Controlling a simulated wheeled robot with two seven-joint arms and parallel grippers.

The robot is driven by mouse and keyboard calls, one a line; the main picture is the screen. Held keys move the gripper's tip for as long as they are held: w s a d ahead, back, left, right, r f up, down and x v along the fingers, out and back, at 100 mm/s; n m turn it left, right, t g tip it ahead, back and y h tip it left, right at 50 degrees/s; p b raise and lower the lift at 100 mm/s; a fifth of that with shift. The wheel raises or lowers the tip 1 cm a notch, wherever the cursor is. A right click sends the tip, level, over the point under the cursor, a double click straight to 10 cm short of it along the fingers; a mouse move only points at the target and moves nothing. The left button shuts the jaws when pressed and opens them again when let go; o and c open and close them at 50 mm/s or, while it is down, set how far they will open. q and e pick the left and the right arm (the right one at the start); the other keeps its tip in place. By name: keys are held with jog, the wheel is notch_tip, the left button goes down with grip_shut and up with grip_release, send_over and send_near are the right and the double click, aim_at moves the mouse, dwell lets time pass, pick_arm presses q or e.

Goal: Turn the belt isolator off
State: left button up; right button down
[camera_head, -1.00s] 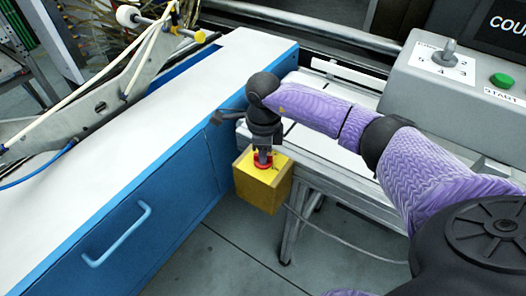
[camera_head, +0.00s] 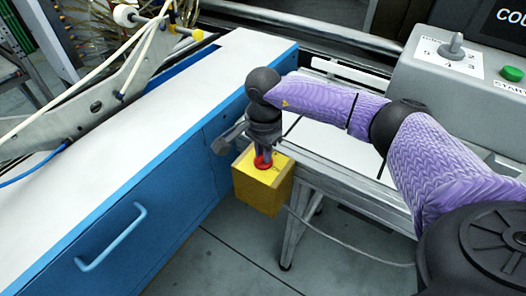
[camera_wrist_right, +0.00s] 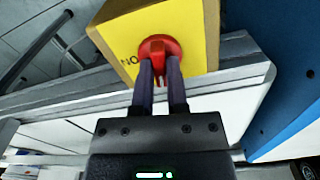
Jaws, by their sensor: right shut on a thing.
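The belt isolator is a yellow box (camera_head: 264,192) with a red rotary knob (camera_head: 262,162) on its top face, at the end of the pale metal belt frame. My right gripper (camera_head: 262,153) points down onto the knob and is shut on it. In the right wrist view, the two dark fingers of the right gripper (camera_wrist_right: 160,82) reach the red knob (camera_wrist_right: 158,50), gripping its raised bar. Black lettering reading "NO" from this side shows on the yellow face (camera_wrist_right: 124,57) beside the knob. My left gripper is not in view.
A blue cabinet with a white top (camera_head: 150,130) stands close to the left of the isolator. A grey control panel with a selector and green button (camera_head: 511,73) is at the upper right. A grey cable (camera_head: 330,245) runs from the box over the floor.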

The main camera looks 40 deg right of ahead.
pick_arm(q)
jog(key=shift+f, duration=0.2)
pick_arm(e)
jog(key=shift+n, duration=0.8)
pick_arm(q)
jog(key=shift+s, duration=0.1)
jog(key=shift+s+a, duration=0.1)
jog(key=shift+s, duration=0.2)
pick_arm(e)
jog(key=c, duration=0.6)
grip_release()
jog(key=shift+c, duration=0.2)
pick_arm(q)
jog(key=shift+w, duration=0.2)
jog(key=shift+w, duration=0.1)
pick_arm(e)
jog(key=shift+r, duration=0.15)
pick_arm(q)
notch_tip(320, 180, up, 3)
jog(key=p, duration=0.3)
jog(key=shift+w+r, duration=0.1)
pick_arm(e)
notch_tip(320, 180, up, 10)
